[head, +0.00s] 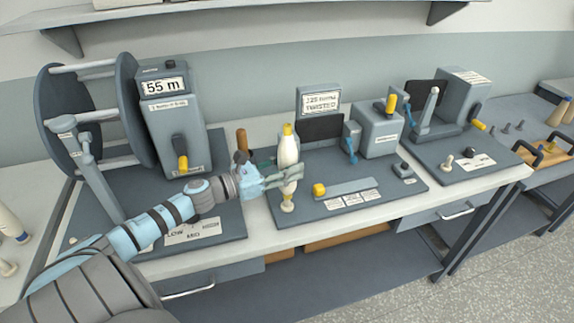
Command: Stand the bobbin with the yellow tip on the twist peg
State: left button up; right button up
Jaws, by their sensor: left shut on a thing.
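The white bobbin with the yellow tip (288,149) is upright at the left part of the middle device's dark base plate. My left gripper (290,175) is shut on it around the lower half, and its fingers hide part of the bobbin. Just below the fingers, a narrow lower end sits over a pale round foot (287,207) on the plate, which looks like the twist peg. I cannot tell whether the bobbin rests on that peg or is held just above it. My right gripper is not in view.
The middle device (376,130) has a "TWISTED" sign (320,103) and a yellow knob (319,189) close right of the bobbin. A reel machine reading 55 m (168,110) stands left. Another device (463,100) stands right. The bench's front edge is close.

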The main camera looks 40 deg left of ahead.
pick_arm(q)
jog(key=shift+f+b, duration=1.55)
jog(key=shift+f, duration=0.3)
jog(key=o, duration=1.3)
jog(key=v, duration=0.7)
jog(key=shift+s+r, duration=0.1)
jog(key=shift+s, duration=0.15)
